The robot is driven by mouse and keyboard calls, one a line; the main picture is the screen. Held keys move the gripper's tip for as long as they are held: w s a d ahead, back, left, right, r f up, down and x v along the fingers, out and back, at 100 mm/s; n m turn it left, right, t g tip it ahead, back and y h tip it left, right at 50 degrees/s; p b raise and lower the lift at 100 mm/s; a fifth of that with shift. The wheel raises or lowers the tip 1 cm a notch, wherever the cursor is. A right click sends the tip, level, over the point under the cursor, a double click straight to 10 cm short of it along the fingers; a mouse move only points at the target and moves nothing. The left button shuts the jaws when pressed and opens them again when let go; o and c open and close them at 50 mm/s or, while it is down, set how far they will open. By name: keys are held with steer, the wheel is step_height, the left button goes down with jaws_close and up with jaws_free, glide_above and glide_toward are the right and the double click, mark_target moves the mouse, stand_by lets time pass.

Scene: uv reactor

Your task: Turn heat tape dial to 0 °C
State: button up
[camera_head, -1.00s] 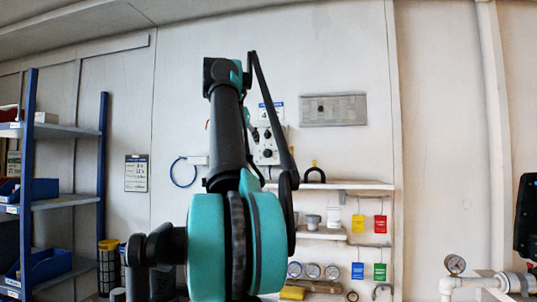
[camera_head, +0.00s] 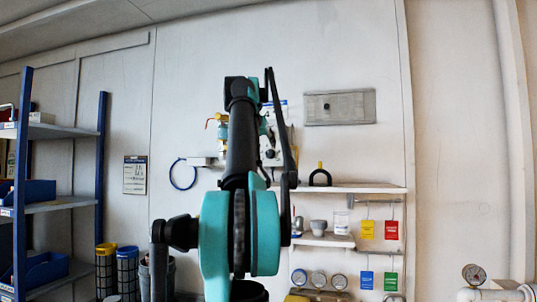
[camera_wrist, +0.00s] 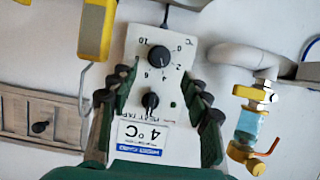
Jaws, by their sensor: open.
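The heat tape box is a white panel (camera_wrist: 184,62) on the wall, seen tilted in the wrist view. Its upper black dial (camera_wrist: 159,58) is ringed by a scale with 0, 2, 4, 6 and 10 and a °C mark. I cannot read its pointer surely. A second black knob (camera_wrist: 150,101) sits below it, above a label (camera_wrist: 146,136) reading 4 °C. My gripper (camera_wrist: 160,88) is open, its dark fingers on either side of the panel's lower part, with the lower knob between them. In the head view my arm hides the gripper and much of the box (camera_head: 270,132).
A clear-bodied valve fitting with an orange handle (camera_wrist: 250,128) is close right of my gripper. A grey wall plate with a knob (camera_wrist: 40,125) is at left. In the head view, a wall shelf (camera_head: 350,188) is right of my arm and blue shelving (camera_head: 60,202) stands left.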

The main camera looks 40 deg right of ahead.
mark_target(269, 153)
steer(key=x, duration=0.8)
steer(key=shift+a, duration=0.1)
jaws_close()
